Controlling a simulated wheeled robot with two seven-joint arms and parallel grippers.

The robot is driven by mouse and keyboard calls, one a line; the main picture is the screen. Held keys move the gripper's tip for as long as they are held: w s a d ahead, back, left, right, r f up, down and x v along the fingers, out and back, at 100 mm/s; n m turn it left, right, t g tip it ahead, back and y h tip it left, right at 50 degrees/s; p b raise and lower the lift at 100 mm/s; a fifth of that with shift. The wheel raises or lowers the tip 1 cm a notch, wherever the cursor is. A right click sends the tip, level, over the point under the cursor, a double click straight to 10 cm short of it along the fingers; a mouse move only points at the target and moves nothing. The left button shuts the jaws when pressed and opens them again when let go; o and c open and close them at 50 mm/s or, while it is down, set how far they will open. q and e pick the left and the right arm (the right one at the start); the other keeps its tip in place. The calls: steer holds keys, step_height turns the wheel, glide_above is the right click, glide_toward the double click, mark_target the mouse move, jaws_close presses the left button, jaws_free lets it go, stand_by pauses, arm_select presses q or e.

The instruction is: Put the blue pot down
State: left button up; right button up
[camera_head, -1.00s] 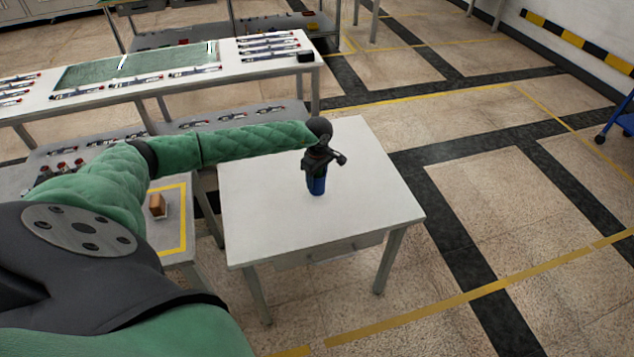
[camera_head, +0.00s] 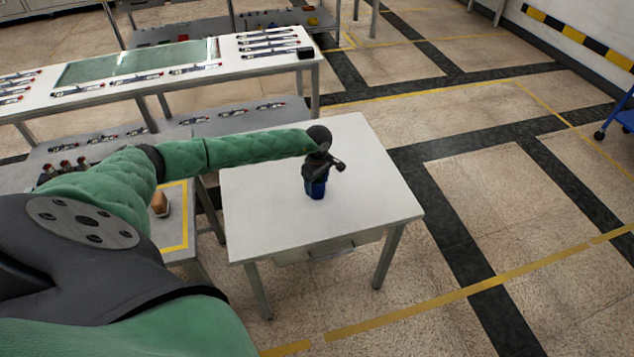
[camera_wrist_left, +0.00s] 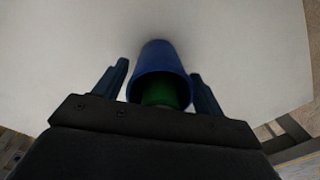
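The blue pot (camera_head: 317,189) stands on the white table, below my left gripper (camera_head: 318,176) in the head view. In the left wrist view the pot (camera_wrist_left: 160,62) sits between the two dark fingers of the left gripper (camera_wrist_left: 160,82), its round mouth towards the camera and something green inside. A pale gap shows between the left finger and the pot, with a narrower one on the right, so the fingers look open around it. The pot's upper part is hidden by the gripper in the head view. My right gripper is not in view.
The white table (camera_head: 265,215) is otherwise bare. A lower grey table with a yellow outline (camera_head: 175,240) and a small brown block (camera_head: 160,204) stands to its left. Behind is a long bench (camera_head: 150,97) with several tools and a green panel. Open floor lies right.

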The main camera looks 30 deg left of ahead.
arm_select(q)
steer(key=shift+r, duration=0.1)
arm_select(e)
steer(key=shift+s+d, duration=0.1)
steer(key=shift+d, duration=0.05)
arm_select(q)
steer(key=shift+r, duration=0.3)
step_height(320, 180, up, 3)
steer(key=shift+w+r+b, duration=0.1)
steer(key=shift+r+b, duration=0.05)
steer(key=shift+b, duration=0.95)
step_height(320, 180, up, 7)
steer(key=b, duration=0.3)
steer(key=shift+w+r, duration=0.1)
steer(key=shift+r, duration=0.45)
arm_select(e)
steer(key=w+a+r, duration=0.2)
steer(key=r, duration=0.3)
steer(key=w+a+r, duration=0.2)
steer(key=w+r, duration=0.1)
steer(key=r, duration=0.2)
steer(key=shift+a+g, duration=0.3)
arm_select(q)
steer(key=shift+d, duration=0.1)
